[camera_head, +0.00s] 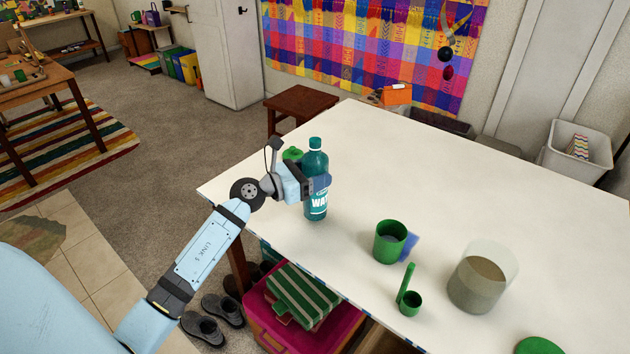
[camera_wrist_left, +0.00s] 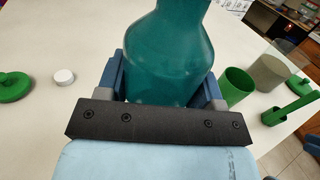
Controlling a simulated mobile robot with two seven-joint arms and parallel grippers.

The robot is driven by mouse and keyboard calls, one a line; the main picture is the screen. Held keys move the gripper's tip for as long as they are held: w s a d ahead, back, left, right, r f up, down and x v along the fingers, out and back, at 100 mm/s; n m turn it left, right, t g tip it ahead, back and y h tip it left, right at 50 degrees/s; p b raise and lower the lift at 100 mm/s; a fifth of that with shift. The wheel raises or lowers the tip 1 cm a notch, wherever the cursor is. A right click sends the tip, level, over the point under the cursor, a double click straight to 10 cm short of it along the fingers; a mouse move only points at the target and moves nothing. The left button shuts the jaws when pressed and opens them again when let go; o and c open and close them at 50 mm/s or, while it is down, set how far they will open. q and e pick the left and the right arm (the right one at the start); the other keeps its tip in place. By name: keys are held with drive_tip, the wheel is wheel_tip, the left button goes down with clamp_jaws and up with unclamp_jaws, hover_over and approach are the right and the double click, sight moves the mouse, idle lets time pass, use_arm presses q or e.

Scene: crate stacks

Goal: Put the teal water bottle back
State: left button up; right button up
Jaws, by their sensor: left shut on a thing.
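The teal water bottle (camera_head: 315,200) is upright at the left part of the white table (camera_head: 420,148), with a teal cap and white lettering. My left gripper (camera_head: 318,184) is shut on the bottle's middle. In the left wrist view the bottle (camera_wrist_left: 172,52) stands between the two fingers of my left gripper (camera_wrist_left: 162,85). Whether the bottle's base touches the table top is hard to tell.
A green cup (camera_head: 389,243), a small green cup with an upright handle (camera_head: 410,303) and a clear container (camera_head: 480,279) stand to the right. A green lid (camera_head: 538,346) lies near the front. A white cap (camera_wrist_left: 64,76) shows in the wrist view. The table's back is clear.

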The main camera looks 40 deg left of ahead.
use_arm(q)
wheel_tip(320, 180, down, 2)
drive_tip(key=shift+f, duration=0.1)
drive_tip(key=o, duration=1.1)
drive_tip(key=shift+o, duration=0.2)
